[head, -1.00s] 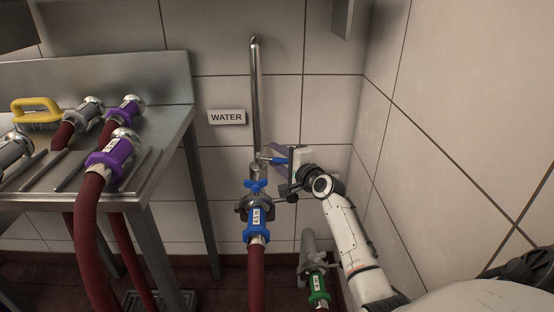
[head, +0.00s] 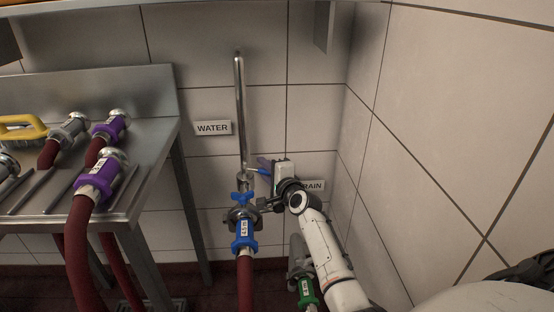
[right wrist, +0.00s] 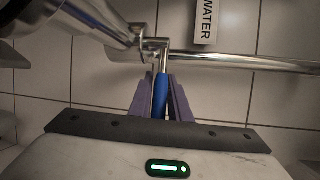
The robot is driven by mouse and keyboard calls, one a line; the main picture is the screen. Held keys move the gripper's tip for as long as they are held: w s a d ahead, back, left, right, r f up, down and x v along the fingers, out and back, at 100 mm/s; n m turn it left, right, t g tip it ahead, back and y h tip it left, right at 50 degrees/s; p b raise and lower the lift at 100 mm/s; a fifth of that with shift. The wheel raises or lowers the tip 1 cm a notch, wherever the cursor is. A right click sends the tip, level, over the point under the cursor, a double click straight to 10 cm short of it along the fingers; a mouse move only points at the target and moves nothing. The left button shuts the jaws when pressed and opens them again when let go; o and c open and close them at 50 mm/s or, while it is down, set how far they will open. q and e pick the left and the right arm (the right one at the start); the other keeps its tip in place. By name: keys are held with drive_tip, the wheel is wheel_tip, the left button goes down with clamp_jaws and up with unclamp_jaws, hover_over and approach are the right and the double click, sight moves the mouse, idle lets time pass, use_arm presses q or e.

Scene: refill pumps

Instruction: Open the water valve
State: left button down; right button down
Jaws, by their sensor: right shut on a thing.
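The water valve's blue lever (right wrist: 161,92) sticks out from the steel fitting on the water pipe (head: 240,110). In the head view the lever (head: 257,170) shows just left of my right gripper (head: 266,165). In the right wrist view the purple fingers of my right gripper (right wrist: 160,100) are closed on both sides of the blue lever. The WATER sign (head: 212,128) is on the wall left of the pipe. Below the valve, a blue coupling (head: 243,236) joins a red hose to the pipe. My left gripper is not in view.
A steel table (head: 140,185) at the left holds hoses with purple couplings (head: 97,172) and a yellow brush (head: 22,128). A green coupling (head: 307,292) is low beside my right arm. A DRAIN sign (head: 313,185) is partly hidden behind my gripper. The tiled wall closes the right side.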

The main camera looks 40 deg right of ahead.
drive_tip(key=shift+s, duration=0.1)
drive_tip(key=c, duration=1.6)
unclamp_jaws()
drive_tip(key=shift+c, duration=0.2)
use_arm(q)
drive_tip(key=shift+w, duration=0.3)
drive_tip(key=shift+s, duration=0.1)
